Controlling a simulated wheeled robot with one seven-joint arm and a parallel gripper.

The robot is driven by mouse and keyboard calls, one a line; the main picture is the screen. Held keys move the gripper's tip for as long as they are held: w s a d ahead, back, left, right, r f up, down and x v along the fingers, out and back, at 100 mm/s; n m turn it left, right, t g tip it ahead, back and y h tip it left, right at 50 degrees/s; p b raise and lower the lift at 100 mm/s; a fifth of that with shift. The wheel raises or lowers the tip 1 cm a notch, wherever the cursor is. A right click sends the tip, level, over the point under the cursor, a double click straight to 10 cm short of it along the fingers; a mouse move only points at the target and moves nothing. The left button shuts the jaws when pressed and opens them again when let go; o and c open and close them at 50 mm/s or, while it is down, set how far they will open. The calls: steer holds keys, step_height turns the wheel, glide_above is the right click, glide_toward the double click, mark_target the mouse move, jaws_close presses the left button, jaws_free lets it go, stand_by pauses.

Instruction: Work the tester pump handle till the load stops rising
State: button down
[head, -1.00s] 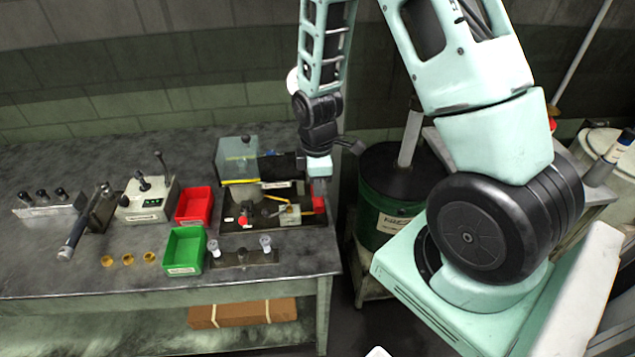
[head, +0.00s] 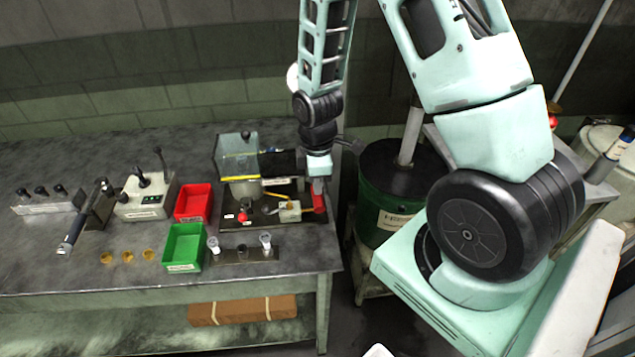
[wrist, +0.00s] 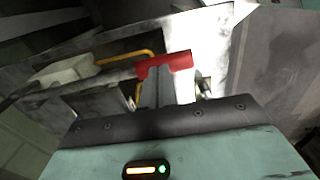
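The tester stands at the right end of the bench, its dark base (head: 275,222) carrying a clear guard box (head: 237,155) and a small pale pump block (head: 290,211). The pump handle ends in a red grip (head: 319,198), tilted at the base's right edge. My gripper (head: 318,182) reaches down onto it from above. In the wrist view the red grip (wrist: 165,64) lies at the grey fingertips (wrist: 160,82), which appear shut on it; the far finger is partly hidden. The load reading cannot be made out.
A red bin (head: 194,203) and a green bin (head: 184,247) stand left of the tester. A control box (head: 146,197) with levers is farther left. A green drum (head: 385,215) stands just right of the bench. Bare bench top lies at the front left.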

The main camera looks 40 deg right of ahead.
step_height(320, 180, up, 9)
steer(key=p, duration=0.7)
steer(key=shift+r, duration=0.15)
stand_by(0.7)
